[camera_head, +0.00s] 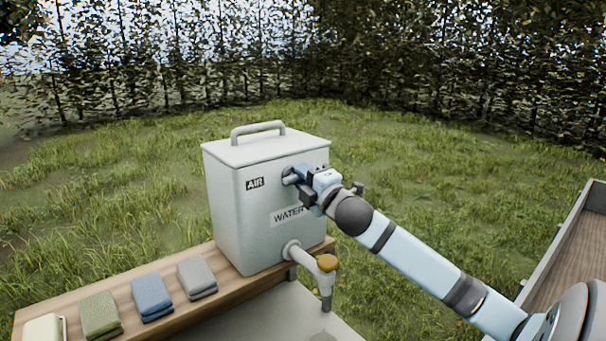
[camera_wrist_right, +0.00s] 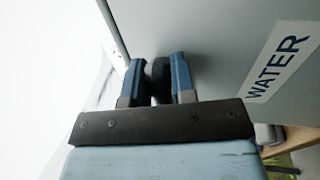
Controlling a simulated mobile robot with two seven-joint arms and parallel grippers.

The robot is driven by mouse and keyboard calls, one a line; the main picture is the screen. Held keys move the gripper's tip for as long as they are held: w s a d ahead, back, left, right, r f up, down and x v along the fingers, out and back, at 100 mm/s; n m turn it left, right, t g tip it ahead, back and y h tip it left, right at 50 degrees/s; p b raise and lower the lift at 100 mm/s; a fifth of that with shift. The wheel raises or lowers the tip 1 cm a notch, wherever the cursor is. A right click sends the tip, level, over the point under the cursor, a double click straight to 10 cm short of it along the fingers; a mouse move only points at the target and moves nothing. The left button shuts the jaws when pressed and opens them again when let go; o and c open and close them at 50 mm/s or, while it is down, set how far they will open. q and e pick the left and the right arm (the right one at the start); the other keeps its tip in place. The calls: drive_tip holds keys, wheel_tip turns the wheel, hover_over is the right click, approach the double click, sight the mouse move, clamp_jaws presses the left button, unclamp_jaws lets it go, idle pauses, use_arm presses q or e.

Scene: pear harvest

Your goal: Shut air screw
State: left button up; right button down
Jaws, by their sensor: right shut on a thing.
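A grey water container (camera_head: 235,215) with a top handle stands on a wooden shelf in the head view. It bears an AIR label (camera_head: 255,184) and a WATER label (camera_head: 287,215). My right gripper (camera_head: 291,180) is at the container's front face, right of the AIR label. In the right wrist view, the gripper's blue fingers (camera_wrist_right: 160,82) are closed around the dark air screw (camera_wrist_right: 160,78), which sits against the grey wall. The screw is mostly hidden by the gripper in the head view. My left gripper is not in view.
Several folded cloths (camera_head: 151,297) lie along the wooden shelf (camera_head: 60,297) at left. A wooden-floored trailer or crate (camera_head: 570,245) stands at right. Grass and hedge lie behind.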

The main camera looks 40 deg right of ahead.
drive_tip(key=c, duration=1.9)
unclamp_jaws()
drive_tip(key=shift+m, duration=0.4)
drive_tip(key=shift+o, duration=0.2)
drive_tip(key=o, duration=0.6)
drive_tip(key=shift+s+f, duration=0.15)
drive_tip(key=shift+s, duration=0.15)
drive_tip(key=b+v, duration=0.2)
drive_tip(key=v, duration=1.1)
drive_tip(key=shift+s+a+b, duration=0.1)
drive_tip(key=shift+b, duration=0.25)
